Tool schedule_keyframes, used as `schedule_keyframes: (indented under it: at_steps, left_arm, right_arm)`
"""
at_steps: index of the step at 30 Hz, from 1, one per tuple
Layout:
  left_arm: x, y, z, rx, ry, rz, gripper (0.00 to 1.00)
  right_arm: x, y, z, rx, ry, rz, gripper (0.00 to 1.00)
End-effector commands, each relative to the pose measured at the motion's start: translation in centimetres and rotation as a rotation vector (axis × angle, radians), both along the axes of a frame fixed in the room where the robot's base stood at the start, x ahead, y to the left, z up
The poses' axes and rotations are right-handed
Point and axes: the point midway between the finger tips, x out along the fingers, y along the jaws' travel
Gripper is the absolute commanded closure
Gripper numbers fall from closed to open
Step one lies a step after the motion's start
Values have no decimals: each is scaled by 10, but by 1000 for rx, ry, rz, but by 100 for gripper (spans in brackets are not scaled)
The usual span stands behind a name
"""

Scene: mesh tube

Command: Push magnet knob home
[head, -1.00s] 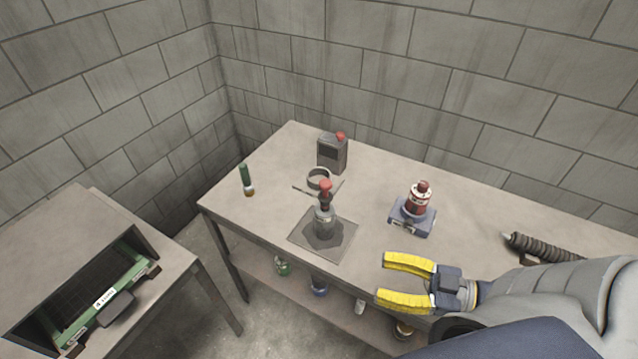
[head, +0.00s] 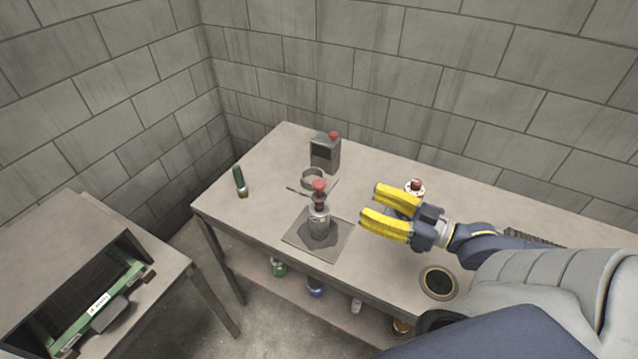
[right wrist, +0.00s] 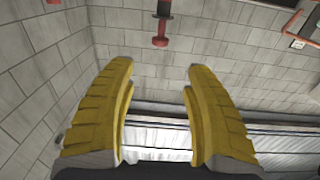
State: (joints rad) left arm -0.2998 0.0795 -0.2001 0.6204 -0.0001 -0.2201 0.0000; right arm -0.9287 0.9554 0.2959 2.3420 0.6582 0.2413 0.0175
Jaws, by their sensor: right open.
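A red knob (head: 319,186) tops an upright grey fixture (head: 319,222) on a square plate (head: 297,239) in the head view. Thin rods stick out near its top. A second red knob (head: 334,135) sits on a dark grey box (head: 325,155) behind it. I cannot tell which is the magnet knob. My right gripper (head: 369,205) is open and empty, to the right of the fixture, fingers pointing left towards it. In the right wrist view a red knob-like part (right wrist: 160,41) shows beyond the open fingers (right wrist: 158,72). My left gripper is out of view.
A red-and-white topped device (head: 415,187) stands partly hidden behind my right gripper. A round dark disc (head: 438,282) shows below my right arm. A side table (head: 60,225) holds a green-framed box.

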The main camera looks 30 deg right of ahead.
Motion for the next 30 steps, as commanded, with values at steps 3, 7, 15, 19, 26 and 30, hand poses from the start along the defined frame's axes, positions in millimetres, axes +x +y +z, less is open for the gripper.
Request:
schedule_keyframes:
  at_steps: [3,7,15,19,26,30]
  left_arm:
    - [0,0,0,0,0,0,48]
    - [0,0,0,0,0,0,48]
    - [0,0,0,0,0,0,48]
    - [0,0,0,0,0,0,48]
    - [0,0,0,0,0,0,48]
    - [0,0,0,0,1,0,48]
  right_arm:
    - [10,5,1,1,-3,-1,48]
    - [19,10,1,1,-4,0,48]
    - [40,21,1,2,-4,-1,48]
    - [50,27,1,1,-3,0,48]
    - [69,37,1,2,-2,0,48]
    - [81,43,1,3,-3,-1,48]
